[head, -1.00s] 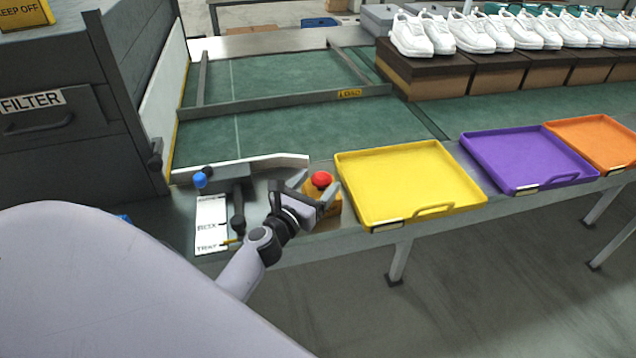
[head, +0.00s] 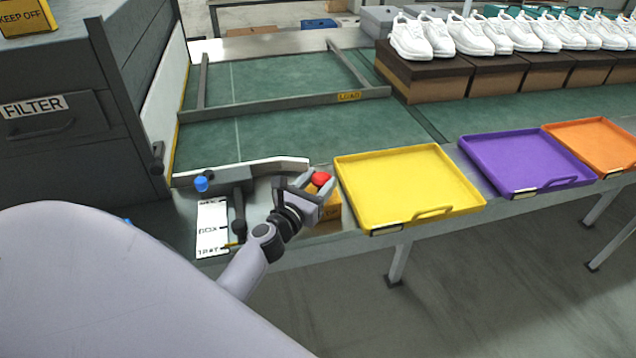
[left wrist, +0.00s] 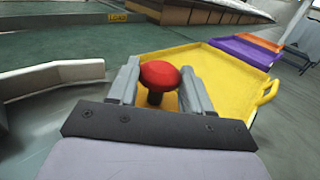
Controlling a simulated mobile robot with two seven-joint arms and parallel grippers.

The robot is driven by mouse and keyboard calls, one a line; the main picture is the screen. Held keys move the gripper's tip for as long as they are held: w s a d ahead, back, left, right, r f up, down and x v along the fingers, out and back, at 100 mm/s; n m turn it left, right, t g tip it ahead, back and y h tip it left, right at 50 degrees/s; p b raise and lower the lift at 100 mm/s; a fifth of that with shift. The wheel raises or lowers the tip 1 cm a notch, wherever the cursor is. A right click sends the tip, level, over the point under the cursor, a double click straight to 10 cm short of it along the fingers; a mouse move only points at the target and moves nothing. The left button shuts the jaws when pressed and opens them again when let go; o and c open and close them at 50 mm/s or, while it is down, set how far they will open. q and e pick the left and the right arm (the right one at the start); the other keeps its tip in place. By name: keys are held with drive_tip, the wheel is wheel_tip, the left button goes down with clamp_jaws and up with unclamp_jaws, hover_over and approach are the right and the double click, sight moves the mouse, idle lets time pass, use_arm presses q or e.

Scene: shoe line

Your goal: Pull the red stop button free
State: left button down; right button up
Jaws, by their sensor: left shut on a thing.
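The red stop button (head: 321,178) is a round mushroom cap on a yellow-orange box (head: 328,214) at the front edge of the line, just left of the yellow tray. My left gripper (head: 318,180) is shut on the button, one finger on each side. In the left wrist view the red cap (left wrist: 160,75) sits between the two grey fingers (left wrist: 158,84), with a dark stem below it. The gripper hides part of the box in the head view. My right gripper is not in view.
A yellow tray (head: 372,213) stands close to the right of the button, with purple (head: 520,189) and orange (head: 625,166) trays beyond. White shoes (head: 410,38) stand on boxes behind.

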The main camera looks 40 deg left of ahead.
use_arm(q)
drive_tip(key=shift+r, duration=0.3)
drive_tip(key=shift+c, duration=2.4)
unclamp_jaws()
drive_tip(key=shift+s, duration=0.45)
drive_tip(key=shift+s+d, duration=0.15)
drive_tip(key=shift+s, duration=1.45)
drive_tip(key=shift+s+d, duration=0.1)
drive_tip(key=shift+s, duration=1.45)
